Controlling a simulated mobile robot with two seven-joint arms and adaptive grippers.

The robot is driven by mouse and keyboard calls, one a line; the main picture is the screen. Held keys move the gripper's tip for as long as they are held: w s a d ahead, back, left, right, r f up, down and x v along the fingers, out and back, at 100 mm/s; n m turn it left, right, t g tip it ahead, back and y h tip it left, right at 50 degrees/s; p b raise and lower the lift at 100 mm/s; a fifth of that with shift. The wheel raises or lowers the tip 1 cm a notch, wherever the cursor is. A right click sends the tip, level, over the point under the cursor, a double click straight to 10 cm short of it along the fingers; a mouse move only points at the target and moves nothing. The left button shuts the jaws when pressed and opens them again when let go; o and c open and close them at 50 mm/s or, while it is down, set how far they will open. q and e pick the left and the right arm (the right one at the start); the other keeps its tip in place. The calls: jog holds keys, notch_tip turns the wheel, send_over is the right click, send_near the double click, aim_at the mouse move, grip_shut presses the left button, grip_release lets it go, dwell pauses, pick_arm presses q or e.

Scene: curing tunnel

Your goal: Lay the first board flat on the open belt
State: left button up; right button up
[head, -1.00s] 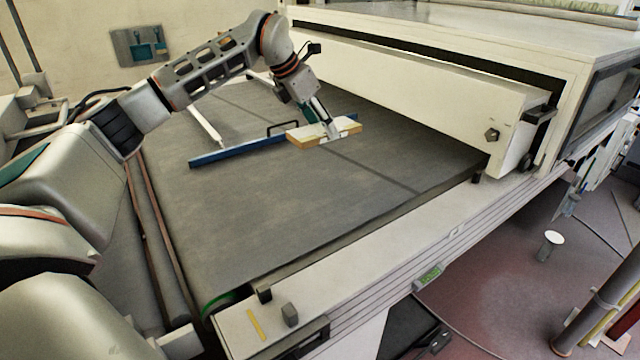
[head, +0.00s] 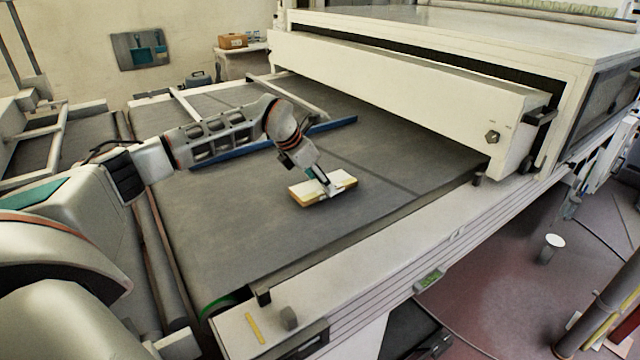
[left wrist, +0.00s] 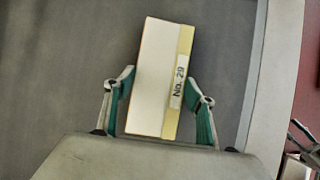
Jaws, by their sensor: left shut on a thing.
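The board (head: 304,194) is a small white slab with a yellow strip along one side. In the left wrist view the board (left wrist: 160,50) carries a label reading "No. 29". My left gripper (head: 327,187) is shut on it, with a teal-backed finger on each long side. The board looks roughly flat, low over the dark grey belt (head: 240,225) or on it; I cannot tell whether it touches. Part of the board is hidden under the gripper. My right gripper is not in view.
A blue bar (head: 235,153) lies across the belt behind my left arm. The white tunnel housing (head: 400,90) stands over the belt at the back right. A pale side rail (head: 400,240) edges the belt's front. The belt around the board is clear.

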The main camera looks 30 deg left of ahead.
pick_arm(q)
jog(key=shift+f, duration=0.4)
jog(key=o, duration=1.2)
jog(key=shift+c, duration=0.2)
jog(key=shift+r, duration=0.1)
jog(key=v, duration=1.2)
